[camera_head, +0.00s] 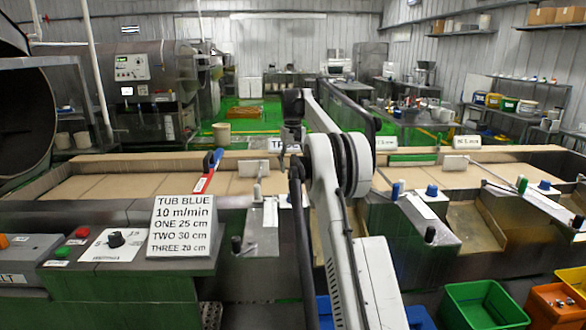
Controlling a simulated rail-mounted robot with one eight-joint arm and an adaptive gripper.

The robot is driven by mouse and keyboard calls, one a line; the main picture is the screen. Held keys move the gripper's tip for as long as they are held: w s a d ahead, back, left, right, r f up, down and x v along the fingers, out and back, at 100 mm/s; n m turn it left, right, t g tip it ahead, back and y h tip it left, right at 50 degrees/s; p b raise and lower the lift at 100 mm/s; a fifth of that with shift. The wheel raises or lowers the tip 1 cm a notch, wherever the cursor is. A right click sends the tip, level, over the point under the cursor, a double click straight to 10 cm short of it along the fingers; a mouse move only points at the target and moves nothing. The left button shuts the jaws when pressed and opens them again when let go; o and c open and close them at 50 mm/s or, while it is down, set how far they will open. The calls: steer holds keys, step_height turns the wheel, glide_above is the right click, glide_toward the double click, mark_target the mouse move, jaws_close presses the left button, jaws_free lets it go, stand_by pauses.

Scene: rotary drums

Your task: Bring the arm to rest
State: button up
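My white and black arm (335,180) rises through the middle of the head view and reaches up over the conveyor line. Its dark end, with my gripper (291,143), is above the tan belt and in front of a partly covered sign. The gripper is small and dark here, and I cannot see whether its fingers are open or shut. I see nothing clearly held in it. The arm hides part of the belt and the middle of the line.
Tan conveyor belts (95,186) run across the view, with a red and blue lever (208,171) above the left one. A sign reading TUB BLUE (182,226) stands by a control knob (116,239). Green (482,304) and orange (556,307) bins stand at the lower right.

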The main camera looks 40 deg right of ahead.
stand_by(0.3)
steer(key=s+a+r+n+t, duration=0.15)
steer(key=a+r, duration=0.25)
steer(key=a, duration=0.4)
steer(key=s+a+r, duration=0.2)
steer(key=a+r, duration=0.3)
steer(key=a, duration=0.3)
steer(key=s+a+r+t+h, duration=0.1)
steer(key=s+a+r+t, duration=0.1)
steer(key=s+a, duration=0.9)
steer(key=s+a+f+n+t+b, duration=0.15)
steer(key=s+a+f, duration=0.25)
steer(key=s+a, duration=0.95)
steer(key=s+a+f+t, duration=0.1)
steer(key=s+a+f, duration=0.2)
steer(key=s+f, duration=0.2)
steer(key=s+a+f+n+t+y, duration=0.1)
steer(key=s+a+f, duration=0.2)
steer(key=s+f, duration=0.3)
steer(key=shift+s+a, duration=0.3)
steer(key=shift+s, duration=0.05)
